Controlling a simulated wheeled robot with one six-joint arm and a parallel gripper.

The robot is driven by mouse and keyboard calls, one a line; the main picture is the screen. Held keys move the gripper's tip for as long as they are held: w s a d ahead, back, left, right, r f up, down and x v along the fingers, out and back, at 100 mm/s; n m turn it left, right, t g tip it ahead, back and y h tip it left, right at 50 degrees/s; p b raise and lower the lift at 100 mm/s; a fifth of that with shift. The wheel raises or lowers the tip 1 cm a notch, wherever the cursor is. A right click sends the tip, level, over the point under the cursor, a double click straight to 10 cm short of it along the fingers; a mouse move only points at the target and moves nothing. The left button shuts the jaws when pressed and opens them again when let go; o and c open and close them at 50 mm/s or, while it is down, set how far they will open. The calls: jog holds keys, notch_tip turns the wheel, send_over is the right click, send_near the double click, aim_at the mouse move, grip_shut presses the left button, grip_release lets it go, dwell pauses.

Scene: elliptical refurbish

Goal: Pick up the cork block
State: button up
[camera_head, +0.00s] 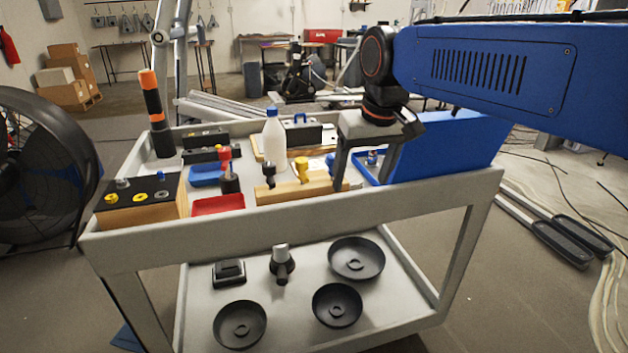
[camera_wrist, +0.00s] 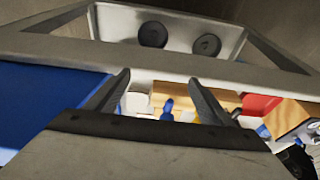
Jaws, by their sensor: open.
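A long tan block (camera_head: 285,192), which looks like the cork block, lies on the top shelf of the grey cart near its front edge. In the wrist view the tan block (camera_wrist: 190,88) shows beyond and between the fingers, reaching past the right finger. My gripper (camera_head: 364,182) is open and points down over the shelf by the right end of the block. In the wrist view my gripper (camera_wrist: 160,78) has its fingers wide apart with nothing held. I cannot tell whether a finger touches the block.
A yellow piece (camera_head: 302,168), a dark piece (camera_head: 269,172) and a white bottle (camera_head: 274,138) stand behind the block. A red tray (camera_head: 218,205) lies left of it. A blue bin (camera_head: 450,150) stands right of my gripper. The cart's raised rim (camera_head: 420,197) runs along the front.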

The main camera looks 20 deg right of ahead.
jog(key=g, duration=0.2)
send_near(314, 175)
notch_tip(314, 175, down, 4)
jog(key=shift+w+r, duration=0.1)
jog(key=shift+r, duration=0.05)
jog(key=shift+w+a+f, duration=0.1)
jog(key=shift+w+f, duration=0.15)
jog(key=shift+f, duration=1)
jog(key=shift+w+f, duration=0.25)
jog(key=shift+f, duration=1)
jog(key=c, duration=0.8)
